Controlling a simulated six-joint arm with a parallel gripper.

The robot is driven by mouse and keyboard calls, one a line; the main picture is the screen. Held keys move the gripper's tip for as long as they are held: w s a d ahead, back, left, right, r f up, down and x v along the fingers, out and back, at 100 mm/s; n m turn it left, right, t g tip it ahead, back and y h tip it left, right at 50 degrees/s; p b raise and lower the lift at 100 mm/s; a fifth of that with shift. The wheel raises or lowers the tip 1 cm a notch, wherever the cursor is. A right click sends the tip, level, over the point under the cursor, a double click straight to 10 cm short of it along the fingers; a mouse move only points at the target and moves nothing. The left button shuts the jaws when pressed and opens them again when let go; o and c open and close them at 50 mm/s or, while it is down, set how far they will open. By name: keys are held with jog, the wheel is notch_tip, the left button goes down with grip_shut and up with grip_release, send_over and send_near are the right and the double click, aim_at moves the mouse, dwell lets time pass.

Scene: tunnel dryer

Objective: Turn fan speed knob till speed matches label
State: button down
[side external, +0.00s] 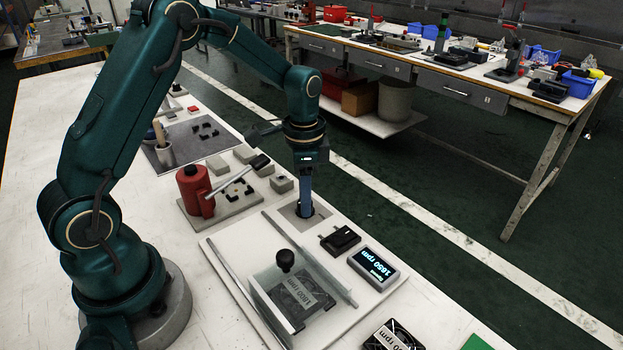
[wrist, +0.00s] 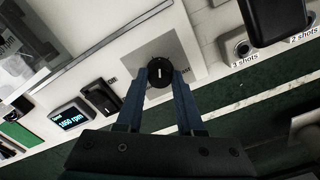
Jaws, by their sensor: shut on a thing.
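The fan speed knob (wrist: 160,66) is a round black knob with a white pointer line, set in a grey square plate (wrist: 205,72). My gripper (wrist: 160,80) is shut on it, one blue finger on each side. In the side external view my gripper (side external: 305,205) points straight down at the plate, and the knob is mostly hidden by the fingers. The speed display (side external: 373,268) shows blue digits that look like 1650 rpm; it also shows in the wrist view (wrist: 69,119). A label (side external: 310,296) on the sliding dark plate seems to read 1800 rpm.
A black switch (side external: 340,240) sits between the plate and the display. A clear-walled tunnel with a black ball handle (side external: 285,259) stands in front. A red pot (side external: 195,190) and small grey blocks (side external: 282,184) lie to the left and behind.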

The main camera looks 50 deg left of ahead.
dwell(0.4)
jog(key=c, duration=0.5)
grip_release()
jog(key=shift+r, duration=2.6)
